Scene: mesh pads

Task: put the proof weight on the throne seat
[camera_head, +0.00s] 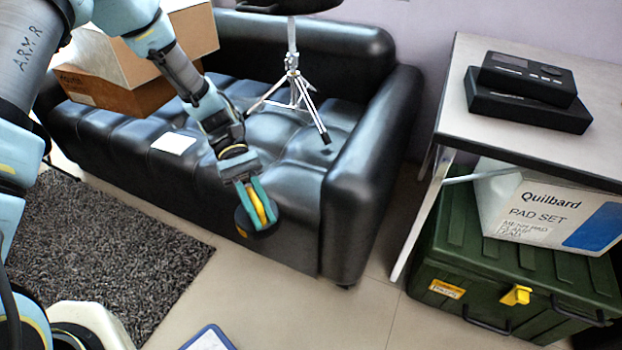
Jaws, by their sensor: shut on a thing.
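My gripper (257,212) is in the middle of the view, pointing down in front of the black sofa. Its teal fingers are shut on a dark round thing with a yellow middle (257,204), which appears to be the proof weight. Part of it is hidden by the fingers. The throne stands on the sofa on a chrome tripod (293,80). Its black throne seat (290,5) is at the top edge, partly cut off by the picture. My gripper is below and to the left of the seat in the picture, well apart from it.
The black leather sofa (362,165) holds a cardboard box (115,90) and a white card (173,143). At right, a table (450,105) bears black devices (528,78). Beneath it are a green case (465,255) and a labelled box (545,215). A dark rug (110,240) lies left.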

